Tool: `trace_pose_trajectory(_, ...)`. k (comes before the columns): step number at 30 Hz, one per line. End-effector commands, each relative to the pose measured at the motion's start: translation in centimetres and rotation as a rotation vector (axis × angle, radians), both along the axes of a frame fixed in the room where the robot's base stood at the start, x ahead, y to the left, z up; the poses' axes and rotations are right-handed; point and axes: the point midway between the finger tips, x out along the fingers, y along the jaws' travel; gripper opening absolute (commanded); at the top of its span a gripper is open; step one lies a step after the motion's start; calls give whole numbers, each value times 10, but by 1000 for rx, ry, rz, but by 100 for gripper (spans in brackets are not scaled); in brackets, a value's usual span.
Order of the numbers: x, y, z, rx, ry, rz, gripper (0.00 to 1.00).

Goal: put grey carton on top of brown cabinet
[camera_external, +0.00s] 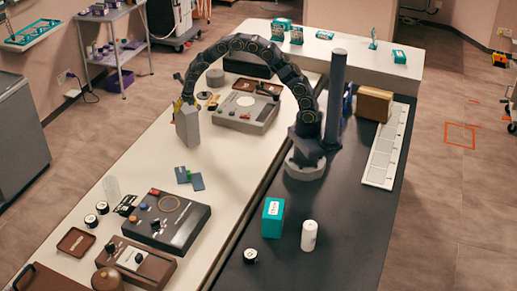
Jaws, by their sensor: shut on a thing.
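The grey carton (188,129) is upright at the left end of my arm's arc, near the left edge of the white table. My gripper (182,108) is shut on its upper part; the small fingers are partly hidden. I cannot tell whether the carton's base touches the table. A brown box-like thing with a dark handle (42,281) is cut off at the lower left corner. A brown upright block (374,104) stands on the dark table at the right. I cannot tell for certain which of these is the brown cabinet.
On the white table (150,160), blue-grey cards (190,178) lie in front of the carton. A control box (246,108) is right of it, and a dark console (167,221) is nearer the camera. A teal box (273,217) and white cylinder (309,235) stand on the dark table.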

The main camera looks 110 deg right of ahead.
Motion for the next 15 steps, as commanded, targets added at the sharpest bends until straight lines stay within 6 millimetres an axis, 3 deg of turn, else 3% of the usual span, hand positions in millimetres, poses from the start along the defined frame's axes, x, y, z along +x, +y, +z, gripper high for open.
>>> trace_pose_trajectory(7, 0, 0, -8, -1, -2, -1, 31)
trace_pose_trajectory(8, 0, 0, -8, 0, -2, -2, 68)
trace_pose_trajectory(10, 0, 0, -8, 0, -2, -1, 98)
trace_pose_trajectory(15, 0, 0, -8, 0, -2, -1, 99)
